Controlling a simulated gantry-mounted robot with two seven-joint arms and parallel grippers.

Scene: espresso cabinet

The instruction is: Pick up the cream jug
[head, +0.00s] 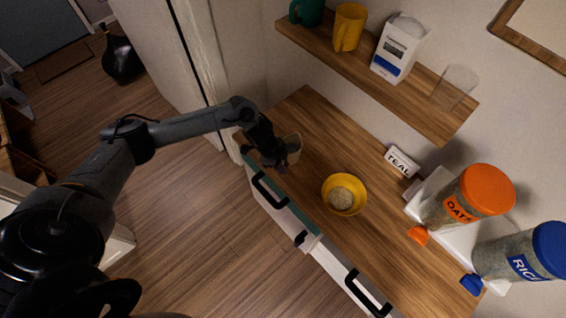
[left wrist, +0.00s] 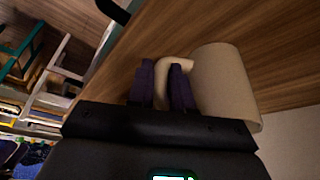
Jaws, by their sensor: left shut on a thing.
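The cream jug (head: 293,147) stands on the wooden counter near its far left end in the head view, partly hidden behind my left gripper. In the left wrist view the jug (left wrist: 223,85) is a plain beige cylinder with a curved handle (left wrist: 174,66). My left gripper (head: 278,160) is at the jug's handle. Its dark fingers (left wrist: 163,85) are shut on the handle in the left wrist view, one on each side. I cannot tell whether the jug is touching the counter. My right gripper is not in view.
A yellow bowl (head: 344,195) with grainy contents sits on the counter nearby. A shelf (head: 372,78) with mugs, a carton and a glass hangs above. Drawers with black handles are below.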

